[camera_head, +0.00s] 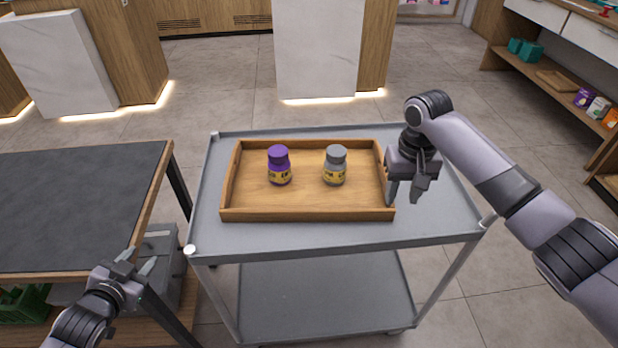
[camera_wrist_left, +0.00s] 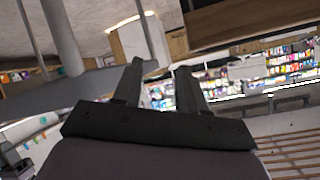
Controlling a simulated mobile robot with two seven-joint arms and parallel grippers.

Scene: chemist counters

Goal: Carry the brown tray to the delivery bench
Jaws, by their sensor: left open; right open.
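The brown wooden tray (camera_head: 305,214) lies flat on the top shelf of a grey cart (camera_head: 300,237) in the head view. A purple bottle (camera_head: 279,165) and a grey bottle (camera_head: 335,166) stand upright inside it. My right gripper (camera_head: 405,195) is open at the tray's right end wall, fingers pointing down; I cannot tell whether it touches the wall. My left gripper (camera_head: 137,262) is open and empty, low at the left, apart from the tray and near the dark table's edge. Its open fingers also show in the left wrist view (camera_wrist_left: 160,80), with nothing between them.
A dark-topped table (camera_head: 75,205) stands left of the cart, with a green crate (camera_head: 24,302) below. White-and-wood counters (camera_head: 316,50) stand behind. Shelves with boxes (camera_head: 598,107) are at the right. Tiled floor is open between cart and counters.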

